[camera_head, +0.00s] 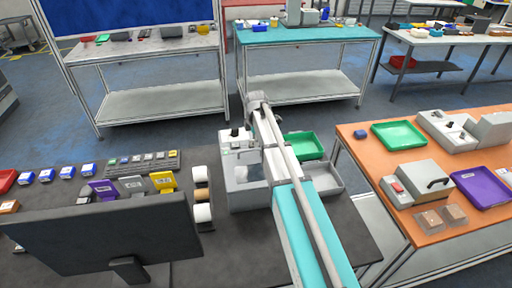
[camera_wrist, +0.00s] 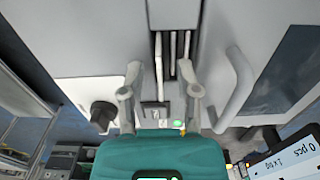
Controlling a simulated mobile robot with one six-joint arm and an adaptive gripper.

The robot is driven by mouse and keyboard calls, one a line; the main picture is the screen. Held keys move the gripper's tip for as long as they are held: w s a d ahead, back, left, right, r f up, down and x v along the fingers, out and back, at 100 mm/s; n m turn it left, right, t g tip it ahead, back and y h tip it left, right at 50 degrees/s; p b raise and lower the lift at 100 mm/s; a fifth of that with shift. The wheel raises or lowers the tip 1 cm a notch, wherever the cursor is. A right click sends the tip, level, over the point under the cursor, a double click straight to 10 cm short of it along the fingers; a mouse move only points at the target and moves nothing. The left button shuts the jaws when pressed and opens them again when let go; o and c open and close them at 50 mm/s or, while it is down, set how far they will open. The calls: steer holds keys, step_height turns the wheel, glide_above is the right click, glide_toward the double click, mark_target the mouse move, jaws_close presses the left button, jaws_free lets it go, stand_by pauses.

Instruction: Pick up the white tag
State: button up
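In the wrist view my gripper (camera_wrist: 162,72) is open, its two grey fingers spread apart over a grey machine (camera_wrist: 90,35). Between the fingertips is a dark slot with several thin pale upright strips. One pale strip (camera_wrist: 159,62) may be the white tag, but I cannot tell for sure. Nothing is visibly held between the fingers. In the head view my arm reaches over the dark table, beside the grey machine (camera_head: 241,178); the fingers are not clearly visible there.
A black knob (camera_wrist: 103,113) and a curved grey handle (camera_wrist: 237,85) flank the fingers. A monitor (camera_head: 110,235), white rolls (camera_head: 201,190) and a green tray (camera_head: 304,145) stand on the dark table. An orange table (camera_head: 425,228) with boxes and trays is at right.

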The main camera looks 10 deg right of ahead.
jaws_close()
steer(key=shift+r, duration=0.15)
step_height(320, 180, up, 10)
steer(key=p, duration=1)
steer(key=shift+s+f, duration=0.1)
steer(key=shift+f, duration=0.1)
stand_by(0.8)
